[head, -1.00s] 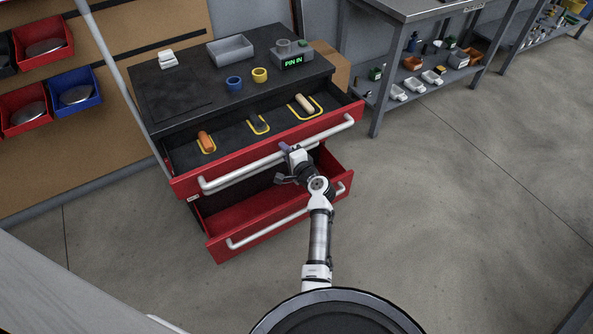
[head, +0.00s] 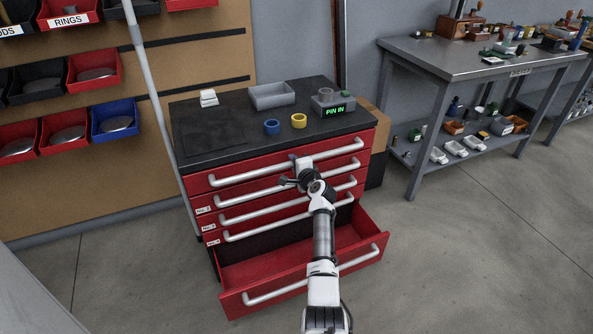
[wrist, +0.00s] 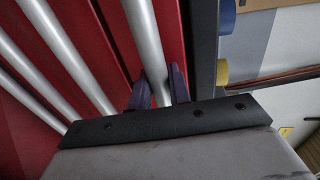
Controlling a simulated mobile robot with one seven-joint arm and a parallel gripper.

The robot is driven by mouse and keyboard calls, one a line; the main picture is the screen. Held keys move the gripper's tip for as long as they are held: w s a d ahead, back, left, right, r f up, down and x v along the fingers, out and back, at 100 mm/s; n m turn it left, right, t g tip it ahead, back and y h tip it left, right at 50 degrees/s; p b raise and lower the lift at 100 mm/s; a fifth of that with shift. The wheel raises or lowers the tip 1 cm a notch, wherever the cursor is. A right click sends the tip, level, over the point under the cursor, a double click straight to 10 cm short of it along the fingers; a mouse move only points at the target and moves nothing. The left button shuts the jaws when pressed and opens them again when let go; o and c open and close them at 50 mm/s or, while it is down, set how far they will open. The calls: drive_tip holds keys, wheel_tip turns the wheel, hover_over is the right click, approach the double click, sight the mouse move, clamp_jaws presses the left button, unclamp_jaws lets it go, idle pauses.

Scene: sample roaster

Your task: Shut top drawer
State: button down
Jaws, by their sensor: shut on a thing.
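The red top drawer (head: 200,184) looks flush with the cabinet front, and its contents are hidden. Its long silver handle (head: 240,175) runs across the front just under the black worktop. My gripper (head: 303,164) is at the middle of this handle. In the wrist view, the two dark fingers of my gripper (wrist: 160,88) stand on either side of the top handle bar (wrist: 143,35), shut on it.
The bottom drawer (head: 305,287) stands open and looks empty, below my arm. The drawers between look closed. Floor at right is clear.

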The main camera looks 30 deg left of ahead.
drive_tip(key=shift+w+a+r, duration=0.1)
drive_tip(key=shift+w+r, duration=0.05)
drive_tip(key=shift+r, duration=0.1)
drive_tip(key=c, duration=1.7)
unclamp_jaws()
drive_tip(key=shift+c, duration=0.2)
drive_tip(key=o, duration=0.4)
drive_tip(key=shift+a+f, duration=0.15)
drive_tip(key=shift+s+d, duration=0.2)
drive_tip(key=shift+d, duration=0.1)
drive_tip(key=p+v, duration=0.1)
drive_tip(key=v, duration=1.2)
drive_tip(key=shift+d, duration=0.1)
